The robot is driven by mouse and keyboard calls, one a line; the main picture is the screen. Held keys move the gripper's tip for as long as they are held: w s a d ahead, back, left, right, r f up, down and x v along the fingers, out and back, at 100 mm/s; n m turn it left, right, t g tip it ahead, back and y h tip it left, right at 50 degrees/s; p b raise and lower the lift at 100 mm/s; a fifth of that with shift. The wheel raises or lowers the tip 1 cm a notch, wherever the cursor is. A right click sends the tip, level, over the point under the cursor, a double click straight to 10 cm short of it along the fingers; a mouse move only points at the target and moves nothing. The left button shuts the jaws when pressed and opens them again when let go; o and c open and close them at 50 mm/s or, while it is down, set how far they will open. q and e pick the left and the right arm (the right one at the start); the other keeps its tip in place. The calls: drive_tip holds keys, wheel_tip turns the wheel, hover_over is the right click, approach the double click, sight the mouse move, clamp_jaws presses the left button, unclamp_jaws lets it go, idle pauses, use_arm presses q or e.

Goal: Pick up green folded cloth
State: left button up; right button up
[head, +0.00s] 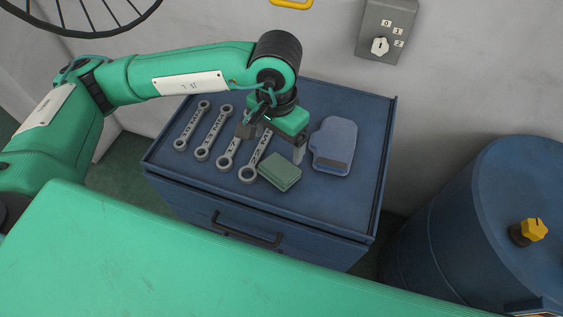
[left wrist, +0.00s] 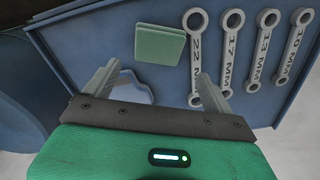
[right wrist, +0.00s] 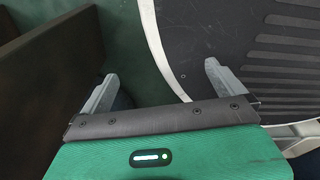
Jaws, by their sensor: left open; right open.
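The green folded cloth (head: 280,172) lies flat on the blue cabinet top, near its front edge. It also shows in the left wrist view (left wrist: 159,45), ahead of the fingers. My left gripper (head: 272,150) is open and empty above the cabinet, just behind the cloth in the head view. In the left wrist view, the open fingers (left wrist: 155,85) point toward the cloth, which is between their lines and apart from them. My right gripper (right wrist: 158,90) is open and empty in the right wrist view, away from the cabinet; the head view does not show it.
Several grey wrenches (head: 213,132) lie left of the cloth. The blue cabinet (head: 362,190) has a raised rim and a dark front handle (head: 246,232). A blue drum (head: 470,235) stands at right.

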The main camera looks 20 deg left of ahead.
use_arm(q)
hover_over(279, 167)
wheel_tip(279, 167, down, 6)
drive_tip(key=shift+s+p, duration=0.15)
drive_tip(key=shift+p, duration=0.3)
drive_tip(key=shift+f, duration=0.2)
wheel_tip(279, 167, down, 4)
drive_tip(key=shift+f+p, duration=0.1)
drive_tip(key=shift+p, duration=1)
drive_tip(key=shift+f, duration=0.3)
use_arm(e)
drive_tip(key=shift+s+d+r, duration=0.1)
drive_tip(key=shift+s+r, duration=1.05)
drive_tip(key=shift+r, duration=0.05)
use_arm(q)
drive_tip(key=shift+c, duration=0.5)
drive_tip(key=c, duration=0.5)
drive_tip(key=shift+r, duration=0.15)
